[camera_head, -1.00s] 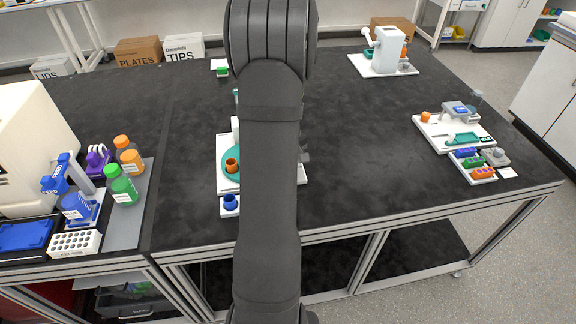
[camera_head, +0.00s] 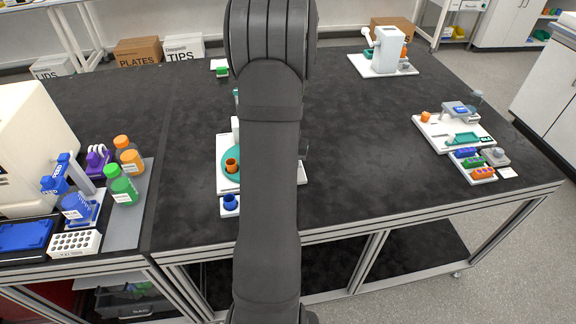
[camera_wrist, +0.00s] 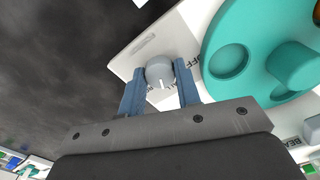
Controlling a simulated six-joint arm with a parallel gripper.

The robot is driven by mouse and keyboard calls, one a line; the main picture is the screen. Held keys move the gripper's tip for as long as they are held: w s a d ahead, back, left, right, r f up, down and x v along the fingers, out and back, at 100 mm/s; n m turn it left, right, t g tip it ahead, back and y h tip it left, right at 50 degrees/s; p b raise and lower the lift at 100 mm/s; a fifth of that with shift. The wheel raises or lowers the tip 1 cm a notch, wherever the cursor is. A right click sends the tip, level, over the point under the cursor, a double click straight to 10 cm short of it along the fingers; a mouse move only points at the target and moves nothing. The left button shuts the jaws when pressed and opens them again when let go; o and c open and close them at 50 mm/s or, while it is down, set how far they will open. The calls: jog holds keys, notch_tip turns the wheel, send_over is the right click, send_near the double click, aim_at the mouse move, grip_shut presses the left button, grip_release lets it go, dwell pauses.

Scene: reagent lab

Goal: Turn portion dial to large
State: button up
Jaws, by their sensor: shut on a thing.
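The portion dial (camera_wrist: 160,71) is a small round grey knob with a white pointer line, on a white base plate (camera_wrist: 135,57). My gripper (camera_wrist: 161,88) has its two blue fingers on either side of the dial and is shut on it. In the wrist view the pointer line points down, toward my gripper's body. Dark letters on the plate beside the dial are partly hidden by the fingers, so I cannot read the full labels. In the head view my arm hides the dial and most of the gripper.
A teal round plate (camera_wrist: 222,88) with recesses lies close right of the dial in the wrist view. In the head view an orange cup (camera_head: 232,165) stands on it, and a blue cup (camera_head: 230,202) sits in front.

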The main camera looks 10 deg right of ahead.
jog(key=m, duration=0.6)
dwell(0.7)
jog(key=o, duration=1)
jog(key=shift+c, duration=0.2)
notch_tip(320, 180, up, 18)
jog(key=shift+f, duration=0.25)
notch_tip(320, 180, down, 18)
jog(key=shift+r, duration=0.2)
jog(key=shift+r, duration=0.1)
